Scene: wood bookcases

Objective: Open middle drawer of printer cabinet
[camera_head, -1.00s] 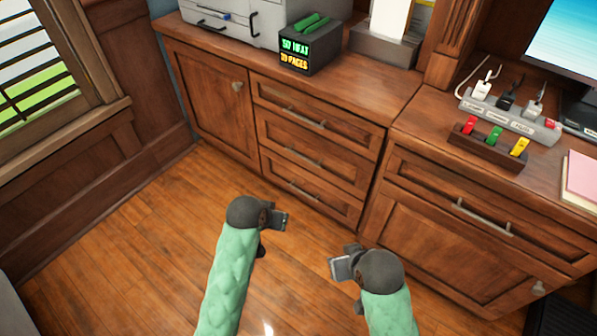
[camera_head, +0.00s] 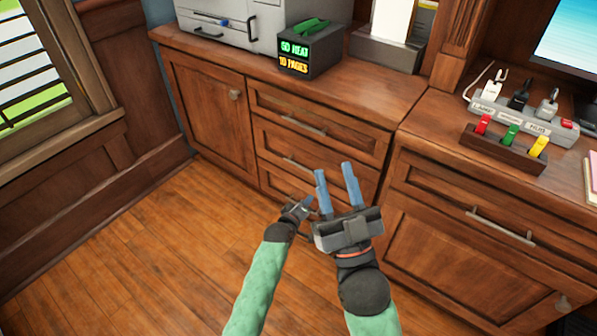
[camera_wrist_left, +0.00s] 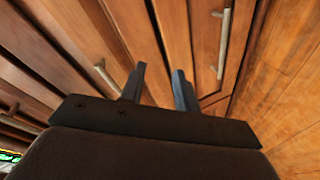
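The printer cabinet (camera_head: 205,105) stands at the back with a stack of three closed drawers. The middle drawer (camera_head: 275,142) has a metal bar handle (camera_head: 299,165); that handle appears to be the one left of the fingers in the left wrist view (camera_wrist_left: 107,78). My left gripper (camera_head: 309,203) is in front of the lower drawers, with a gap between its fingers (camera_wrist_left: 160,75) and nothing between them. The bottom drawer's handle (camera_wrist_left: 222,45) is right of them. My right gripper (camera_head: 336,174) is open and empty, fingers pointing up, covering the right part of the lower drawers.
A printer (camera_head: 235,20) and a black display box (camera_head: 310,52) stand on the top. To the right is a desk cabinet with a drawer handle (camera_head: 500,227), a power strip (camera_head: 520,120) and colored switches (camera_head: 505,145). The wood floor (camera_head: 140,250) at left is clear.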

